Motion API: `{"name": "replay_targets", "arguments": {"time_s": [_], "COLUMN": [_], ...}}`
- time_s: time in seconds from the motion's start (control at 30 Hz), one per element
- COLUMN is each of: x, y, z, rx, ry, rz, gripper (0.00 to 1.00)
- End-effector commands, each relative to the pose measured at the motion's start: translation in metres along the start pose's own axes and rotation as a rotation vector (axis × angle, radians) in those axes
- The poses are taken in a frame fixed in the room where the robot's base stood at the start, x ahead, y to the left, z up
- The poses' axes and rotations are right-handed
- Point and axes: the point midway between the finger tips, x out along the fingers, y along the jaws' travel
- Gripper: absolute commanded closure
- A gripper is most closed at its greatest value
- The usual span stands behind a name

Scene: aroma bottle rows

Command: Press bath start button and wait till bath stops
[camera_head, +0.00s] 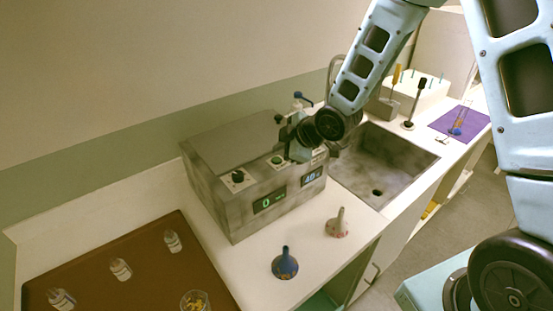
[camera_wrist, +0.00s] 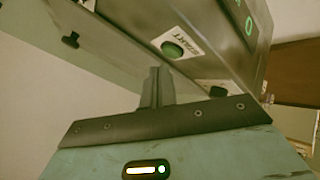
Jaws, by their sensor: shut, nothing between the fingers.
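The bath (camera_head: 222,150) is a grey box with a lid, standing on the counter beside the sink. Its front has two lit displays; the left one (camera_head: 268,201) reads 0 and the right one (camera_head: 312,177) seems to read 40. A green start button (camera_head: 277,160) sits on its top; in the wrist view the button (camera_wrist: 173,50) has a white START label. My gripper (camera_head: 289,150) is shut and empty over the bath's top, close to the button. In the wrist view its fingertips (camera_wrist: 157,69) appear just below the button; I cannot tell whether they touch anything.
A black knob (camera_head: 238,176) is on the bath's top left. A blue flask (camera_head: 285,264) and a pinkish flask (camera_head: 338,222) stand in front. A brown mat (camera_head: 95,262) with bottles lies left. The sink (camera_head: 376,191) is right, with a purple mat (camera_head: 460,120) beyond.

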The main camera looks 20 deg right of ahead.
Motion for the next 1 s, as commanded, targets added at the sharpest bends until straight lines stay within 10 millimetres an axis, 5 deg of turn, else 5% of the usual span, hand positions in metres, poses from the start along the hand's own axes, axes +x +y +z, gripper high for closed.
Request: {"name": "replay_targets", "arguments": {"time_s": [1.0], "x": [0.0081], "y": [-0.006], "z": [0.0059], "rx": [0.0], "ry": [0.0], "rz": [0.0], "gripper": [1.0]}}
